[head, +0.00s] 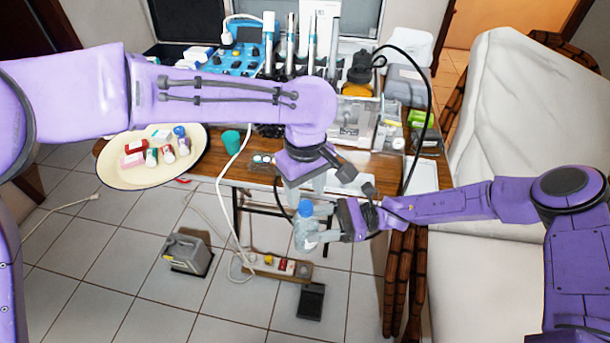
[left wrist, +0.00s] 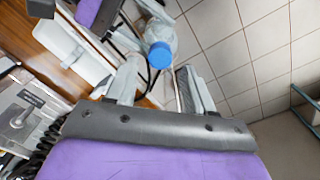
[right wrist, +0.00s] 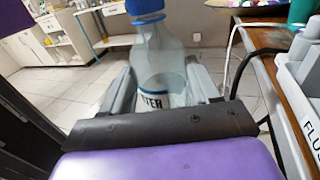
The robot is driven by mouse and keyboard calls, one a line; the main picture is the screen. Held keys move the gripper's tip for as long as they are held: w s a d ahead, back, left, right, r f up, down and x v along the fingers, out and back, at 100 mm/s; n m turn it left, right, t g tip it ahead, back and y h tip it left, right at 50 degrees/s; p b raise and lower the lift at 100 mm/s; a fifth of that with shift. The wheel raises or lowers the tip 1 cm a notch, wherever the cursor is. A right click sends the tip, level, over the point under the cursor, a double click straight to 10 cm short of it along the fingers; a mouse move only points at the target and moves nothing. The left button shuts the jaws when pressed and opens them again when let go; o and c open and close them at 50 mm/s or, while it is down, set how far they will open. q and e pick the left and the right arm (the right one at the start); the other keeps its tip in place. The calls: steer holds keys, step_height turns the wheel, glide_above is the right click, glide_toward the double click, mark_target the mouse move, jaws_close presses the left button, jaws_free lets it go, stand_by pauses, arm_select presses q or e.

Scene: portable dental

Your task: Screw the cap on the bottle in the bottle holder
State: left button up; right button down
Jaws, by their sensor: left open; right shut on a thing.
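A clear bottle (head: 306,235) with a blue cap (head: 306,209) on its top is held upright in front of the table, above the floor. My right gripper (head: 318,232) is shut on the bottle's body; the label shows in the right wrist view (right wrist: 152,102). My left gripper (head: 306,185) is open just above the cap, pointing down. In the left wrist view the blue cap (left wrist: 160,55) lies between and just beyond the open fingertips. I cannot tell how tightly the cap sits. I cannot make out a bottle holder for sure.
The wooden table (head: 230,172) carries a cream tray (head: 120,170) with small bottles, a green cup (head: 231,139) and dental equipment. A black cable (head: 430,110) arcs near my right arm. A white dental chair (head: 520,120) stands at right. A grey box (head: 188,252) is on the floor.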

mark_target(306, 206)
arm_select(q)
steer(key=shift+f, duration=1.9)
jaws_close()
